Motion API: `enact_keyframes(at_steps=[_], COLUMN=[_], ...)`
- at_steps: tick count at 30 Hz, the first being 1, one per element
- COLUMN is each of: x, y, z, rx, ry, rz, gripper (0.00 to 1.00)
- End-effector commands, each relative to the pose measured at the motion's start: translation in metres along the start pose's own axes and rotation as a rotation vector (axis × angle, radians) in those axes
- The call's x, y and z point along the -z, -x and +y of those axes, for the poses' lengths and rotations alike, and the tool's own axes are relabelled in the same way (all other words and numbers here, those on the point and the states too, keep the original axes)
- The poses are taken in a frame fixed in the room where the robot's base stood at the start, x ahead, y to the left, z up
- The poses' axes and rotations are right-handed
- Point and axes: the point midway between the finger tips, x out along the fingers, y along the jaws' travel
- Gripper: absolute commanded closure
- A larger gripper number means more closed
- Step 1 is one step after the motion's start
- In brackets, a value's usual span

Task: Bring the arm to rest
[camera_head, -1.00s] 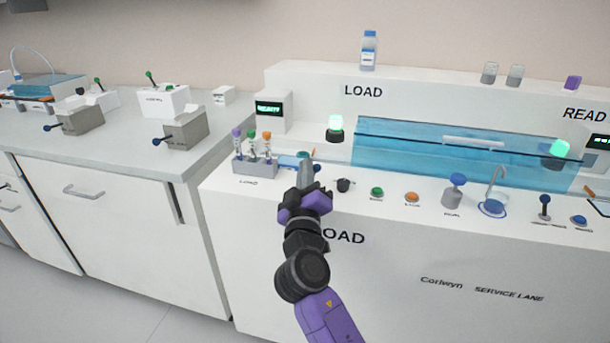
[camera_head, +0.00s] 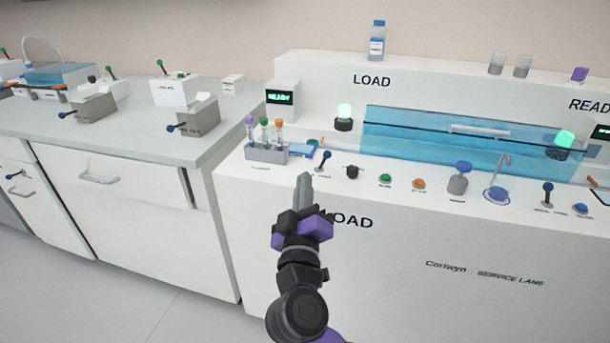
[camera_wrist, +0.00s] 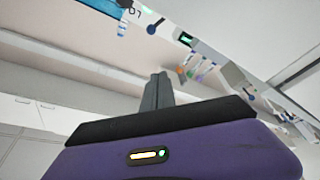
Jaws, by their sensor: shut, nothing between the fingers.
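My gripper (camera_head: 304,190) is shut and empty, with its grey fingers pointing up in the head view. It is in front of the white LOAD bench, below the level of the tube rack in the picture. In the wrist view its closed fingers (camera_wrist: 157,92) stand at the middle above the purple housing. The tube rack (camera_head: 268,153) holds tubes with purple, green and orange caps and stands on the bench ledge, up and left of the fingertips. Nothing is between the fingers.
A blue clear shield (camera_head: 420,140) stands behind. A grey counter (camera_head: 130,135) with boxes is at left. Open floor (camera_head: 110,300) lies at lower left.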

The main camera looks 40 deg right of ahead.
Motion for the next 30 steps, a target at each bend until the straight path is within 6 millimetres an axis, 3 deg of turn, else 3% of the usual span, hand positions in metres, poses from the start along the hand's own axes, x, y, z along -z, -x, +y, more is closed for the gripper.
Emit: enact_keyframes(at_steps=[18, 24, 26, 30], x=[0.001, 0.027, 0.032, 0.029], y=[0.001, 0.004, 0.011, 0.046], z=[0.0, -0.015, -0.023, -0.044], rx=[0.001, 0.086, 0.138, 0.282], ry=[0.006, -0.03, -0.058, -0.13], rz=[0.002, 0.093, 0.13, 0.199], gripper=[1.0, 1.0, 1.0, 1.0])
